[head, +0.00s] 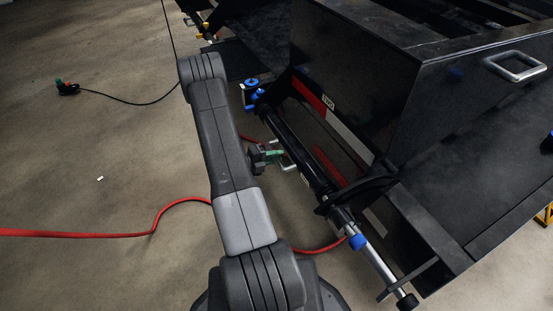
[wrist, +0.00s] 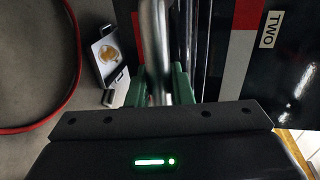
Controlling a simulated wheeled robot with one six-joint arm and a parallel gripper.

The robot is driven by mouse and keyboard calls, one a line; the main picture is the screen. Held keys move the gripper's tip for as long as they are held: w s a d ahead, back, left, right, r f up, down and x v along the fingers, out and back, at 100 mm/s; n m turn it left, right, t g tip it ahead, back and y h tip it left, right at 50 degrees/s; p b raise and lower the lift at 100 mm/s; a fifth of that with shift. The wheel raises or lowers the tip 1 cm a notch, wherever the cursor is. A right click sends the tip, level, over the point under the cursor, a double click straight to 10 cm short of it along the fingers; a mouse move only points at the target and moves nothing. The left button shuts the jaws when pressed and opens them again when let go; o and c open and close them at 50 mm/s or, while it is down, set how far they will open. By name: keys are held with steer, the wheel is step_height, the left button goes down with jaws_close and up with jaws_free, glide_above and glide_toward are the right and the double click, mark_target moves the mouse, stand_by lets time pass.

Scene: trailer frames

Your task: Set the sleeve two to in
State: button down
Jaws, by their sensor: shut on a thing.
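The label "TWO" (head: 327,101) is on the black trailer frame beside a red-and-white stripe, and the label also shows in the wrist view (wrist: 271,30). A long black tube (head: 300,155) runs diagonally in front of that frame, with a silver rod (head: 378,264) and a blue collar (head: 357,242) at its lower end. My gripper (head: 275,157) is beside the tube's left side. In the wrist view its green fingers (wrist: 160,82) are shut on a silver bent bar (wrist: 157,35). I cannot tell which part is the sleeve or how far it is set in.
A red hose (head: 175,203) lies on the concrete floor and passes behind my arm. A black cable with a plug (head: 67,88) lies at the upper left. A silver handle (head: 515,66) stands on the trailer box. The floor at left is mostly free.

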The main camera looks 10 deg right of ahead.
steer(key=c, duration=1.3)
jaws_free()
steer(key=shift+a, duration=0.1)
steer(key=shift+c, duration=0.2)
steer(key=shift+s+a, duration=0.1)
steer(key=p+v, duration=0.3)
steer(key=v, duration=1)
steer(key=shift+a, duration=0.3)
steer(key=b+x, duration=0.3)
steer(key=x, duration=1.1)
steer(key=shift+s+r, duration=0.1)
steer(key=shift+s, duration=0.1)
